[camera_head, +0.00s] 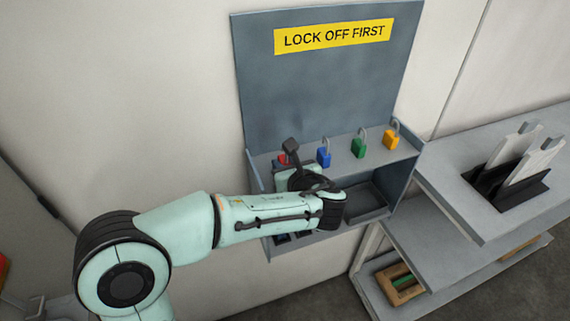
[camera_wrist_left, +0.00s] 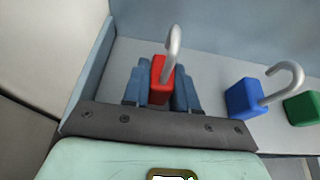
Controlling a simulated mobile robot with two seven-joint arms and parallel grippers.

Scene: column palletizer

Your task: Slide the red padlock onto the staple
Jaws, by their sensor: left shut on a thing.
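The red padlock (camera_wrist_left: 161,80) has a silver shackle pointing up in the left wrist view. It sits between the blue-grey fingers of my left gripper (camera_wrist_left: 161,88), which is shut on it. In the head view the padlock (camera_head: 282,160) shows only as a small red patch at the left end of the shelf, mostly hidden by my left gripper (camera_head: 287,157). I cannot tell whether it still rests on the shelf. No staple can be made out in either view. My right gripper is not in view.
On the grey shelf (camera_head: 340,150), blue (camera_head: 323,157), green (camera_head: 358,148) and yellow (camera_head: 391,140) padlocks stand in a row to the right. The blue one is nearest. A back panel carries a yellow "LOCK OFF FIRST" sign (camera_head: 333,36). A grey bench (camera_head: 470,200) stands at right.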

